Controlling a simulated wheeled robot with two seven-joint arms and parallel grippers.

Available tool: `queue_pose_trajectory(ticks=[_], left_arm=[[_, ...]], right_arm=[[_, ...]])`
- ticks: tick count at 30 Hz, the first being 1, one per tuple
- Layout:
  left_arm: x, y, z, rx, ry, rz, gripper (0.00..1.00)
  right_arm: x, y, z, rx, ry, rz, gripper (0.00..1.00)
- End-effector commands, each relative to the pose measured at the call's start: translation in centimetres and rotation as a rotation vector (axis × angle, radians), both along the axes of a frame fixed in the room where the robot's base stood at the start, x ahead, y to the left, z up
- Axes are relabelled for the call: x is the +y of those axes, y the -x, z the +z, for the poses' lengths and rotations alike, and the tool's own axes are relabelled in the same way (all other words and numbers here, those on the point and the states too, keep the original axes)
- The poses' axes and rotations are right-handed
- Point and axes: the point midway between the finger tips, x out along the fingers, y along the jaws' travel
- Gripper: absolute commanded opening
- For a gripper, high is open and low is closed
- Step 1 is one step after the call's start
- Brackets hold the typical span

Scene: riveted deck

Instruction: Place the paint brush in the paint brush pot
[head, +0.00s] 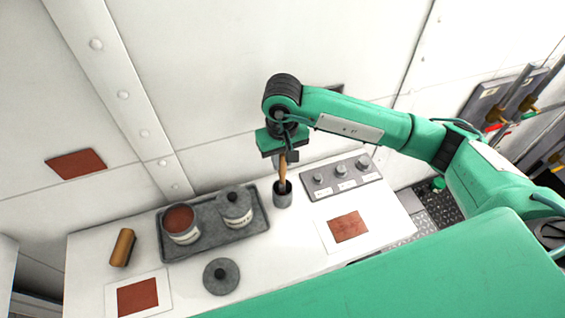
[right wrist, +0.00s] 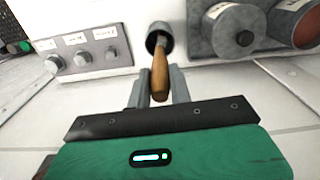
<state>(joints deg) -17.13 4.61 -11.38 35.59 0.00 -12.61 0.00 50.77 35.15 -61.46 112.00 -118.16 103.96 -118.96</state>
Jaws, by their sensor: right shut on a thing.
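The paint brush (head: 282,173) has a brown wooden handle. My right gripper (head: 287,158) is above the pot and shut on the brush handle. In the right wrist view the handle (right wrist: 160,74) lies between the fingers (right wrist: 160,88), and its far end enters the dark mouth of the pot (right wrist: 160,29). The bristles are hidden inside. I cannot tell whether the brush touches the pot's bottom. My left gripper is not in view.
Left of the pot, a grey tray (head: 256,233) holds an open paint can (head: 183,231) and a lidded can (head: 237,212). A knob panel (head: 353,187) stands right of it. A loose lid (head: 222,277), wooden roller (head: 123,247) and red swatches (head: 349,227) also lie on the table (head: 190,280).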

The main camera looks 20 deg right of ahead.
Motion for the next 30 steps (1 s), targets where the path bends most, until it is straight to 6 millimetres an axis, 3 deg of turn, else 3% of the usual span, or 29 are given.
queue_pose_trajectory(ticks=[9,21,22,24,25,30], left_arm=[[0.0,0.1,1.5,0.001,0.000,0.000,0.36],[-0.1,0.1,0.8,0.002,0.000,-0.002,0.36],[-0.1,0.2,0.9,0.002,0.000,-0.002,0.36],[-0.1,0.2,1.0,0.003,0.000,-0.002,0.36],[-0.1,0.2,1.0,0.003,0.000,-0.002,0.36],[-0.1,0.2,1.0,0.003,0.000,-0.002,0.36]], right_arm=[[0.0,0.1,-3.4,0.003,0.001,0.001,0.01],[0.0,0.0,-3.9,0.000,0.001,0.001,0.01],[0.0,0.0,-3.7,0.000,0.001,0.001,0.25],[0.0,0.1,-3.7,0.001,0.001,0.001,0.38],[0.0,0.1,-3.7,0.001,0.001,0.001,0.43],[0.0,0.1,-3.7,0.001,0.001,0.001,0.43]])
